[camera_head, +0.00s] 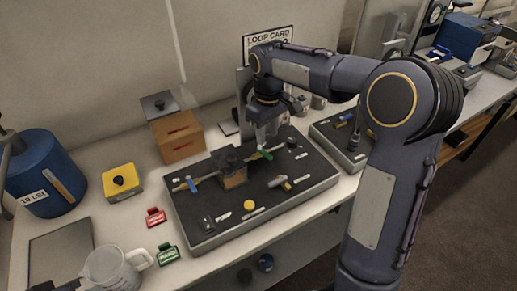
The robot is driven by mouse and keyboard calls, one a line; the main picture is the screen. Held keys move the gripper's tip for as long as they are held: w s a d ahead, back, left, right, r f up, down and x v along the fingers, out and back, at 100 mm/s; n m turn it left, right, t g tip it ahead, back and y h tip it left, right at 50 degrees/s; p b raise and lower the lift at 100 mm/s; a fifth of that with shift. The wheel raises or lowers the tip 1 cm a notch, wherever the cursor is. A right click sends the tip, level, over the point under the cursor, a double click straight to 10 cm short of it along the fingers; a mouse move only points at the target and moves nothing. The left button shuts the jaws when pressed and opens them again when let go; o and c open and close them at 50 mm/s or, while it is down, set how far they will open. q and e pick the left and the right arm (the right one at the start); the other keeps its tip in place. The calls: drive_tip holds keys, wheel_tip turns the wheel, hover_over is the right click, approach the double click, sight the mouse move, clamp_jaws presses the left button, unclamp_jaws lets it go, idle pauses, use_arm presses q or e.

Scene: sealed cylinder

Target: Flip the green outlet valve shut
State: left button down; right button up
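The green outlet valve handle (266,154) is a small green lever at the right end of a pipe on the black-topped board (215,222). The pipe runs through a brown and dark block (233,178) in the middle of the board. A blue handle (193,186) is at the pipe's left end. My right gripper (266,143) points down just above the green handle, with its fingertips very near it. I cannot tell whether they touch it or how far apart the fingers are. My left gripper does not show clearly anywhere.
A yellow box (121,183) with a black knob, a red tag (155,217), a green tag (168,254) and a clear jug (112,267) stand left of the board. A blue drum (45,175) is farther left. A second board (340,140) lies behind my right arm.

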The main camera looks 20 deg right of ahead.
sight(267, 154)
wheel_tip(267, 154, down, 7)
drive_tip(key=shift+r, duration=0.1)
idle(0.3)
